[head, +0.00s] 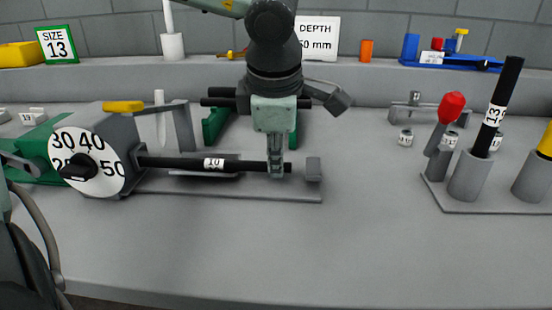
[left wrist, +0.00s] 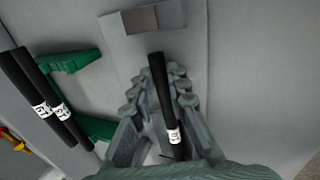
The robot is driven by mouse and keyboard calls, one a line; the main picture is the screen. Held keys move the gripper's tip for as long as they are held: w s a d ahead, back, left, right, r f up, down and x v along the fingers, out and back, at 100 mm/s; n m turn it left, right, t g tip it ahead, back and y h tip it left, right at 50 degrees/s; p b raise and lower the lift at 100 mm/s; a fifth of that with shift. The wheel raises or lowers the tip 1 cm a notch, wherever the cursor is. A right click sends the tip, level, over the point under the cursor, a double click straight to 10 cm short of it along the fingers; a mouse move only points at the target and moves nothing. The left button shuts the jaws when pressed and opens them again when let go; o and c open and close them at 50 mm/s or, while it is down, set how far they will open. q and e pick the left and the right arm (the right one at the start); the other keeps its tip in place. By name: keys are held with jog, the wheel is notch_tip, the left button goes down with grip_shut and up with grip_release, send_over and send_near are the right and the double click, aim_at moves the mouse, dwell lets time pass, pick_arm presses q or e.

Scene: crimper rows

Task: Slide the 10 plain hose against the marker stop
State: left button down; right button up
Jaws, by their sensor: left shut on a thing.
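The 10 plain hose (head: 185,162) is black with a white "10" label and lies level, from the dial machine toward the right. My left gripper (head: 277,170) points down and is shut on the hose near its right end. The marker stop (head: 313,168) is a small grey block just right of the hose's free end, with a visible gap between them. In the left wrist view the hose (left wrist: 166,100) runs between the fingers of the left gripper (left wrist: 165,80). Its tip is apart from the grey stop block (left wrist: 154,19). My right gripper is out of view.
The machine has a white dial (head: 92,160) and a grey base plate (head: 230,194). Behind the gripper, other black hoses rest on a green rack (head: 215,128). A holder (head: 467,178) with a "13" hose (head: 498,95) stands right. The front bench is clear.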

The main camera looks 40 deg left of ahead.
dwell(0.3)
pick_arm(q)
jog(key=c, duration=1.4)
grip_release()
jog(key=v, duration=1.2)
jog(key=shift+s+a, duration=0.1)
